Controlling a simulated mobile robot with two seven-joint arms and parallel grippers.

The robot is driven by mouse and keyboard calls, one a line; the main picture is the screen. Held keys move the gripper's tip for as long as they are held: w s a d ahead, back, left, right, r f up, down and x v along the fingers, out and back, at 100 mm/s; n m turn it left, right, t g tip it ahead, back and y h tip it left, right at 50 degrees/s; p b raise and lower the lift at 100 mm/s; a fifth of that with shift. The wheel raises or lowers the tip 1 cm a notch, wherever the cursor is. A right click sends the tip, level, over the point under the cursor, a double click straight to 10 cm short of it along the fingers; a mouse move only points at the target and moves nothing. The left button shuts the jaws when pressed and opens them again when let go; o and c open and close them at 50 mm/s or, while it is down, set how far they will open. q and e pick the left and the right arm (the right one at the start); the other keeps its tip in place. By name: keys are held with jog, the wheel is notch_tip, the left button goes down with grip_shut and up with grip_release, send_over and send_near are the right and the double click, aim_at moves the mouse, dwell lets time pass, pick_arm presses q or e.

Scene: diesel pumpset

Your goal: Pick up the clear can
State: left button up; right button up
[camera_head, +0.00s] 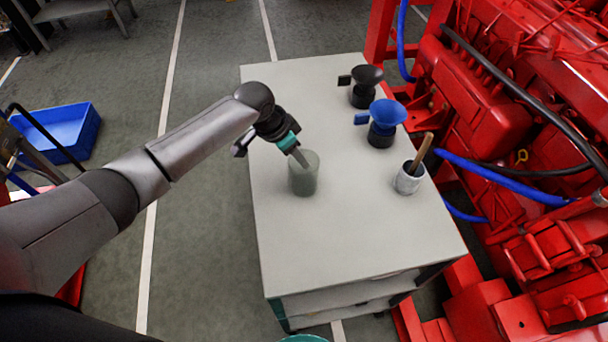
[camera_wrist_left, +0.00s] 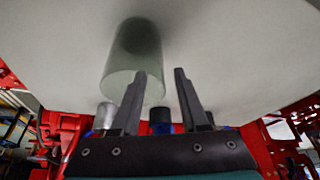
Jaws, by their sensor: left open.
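The clear can (camera_head: 304,180) is a greenish, see-through cylinder standing upright on the grey cart top (camera_head: 340,235), left of the cart's middle. My left gripper (camera_head: 301,160) reaches in from the upper left, and its fingers overlap the can's upper part in the head view. In the left wrist view the can (camera_wrist_left: 132,62) shows beyond the open fingers (camera_wrist_left: 160,73), mostly to the left of the gap, with one fingertip overlapping its rim. Nothing is held between the fingers. I cannot tell whether a finger touches the can. My right gripper is not in view.
A grey cup (camera_head: 409,180) with a wooden-handled tool stands right of the can. A blue funnel-topped can (camera_head: 384,122) and a black one (camera_head: 366,87) stand farther back. A red engine (camera_head: 520,110) borders the cart's right side. The cart's front left is clear.

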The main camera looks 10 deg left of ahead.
pick_arm(q)
grip_shut()
dwell(1.3)
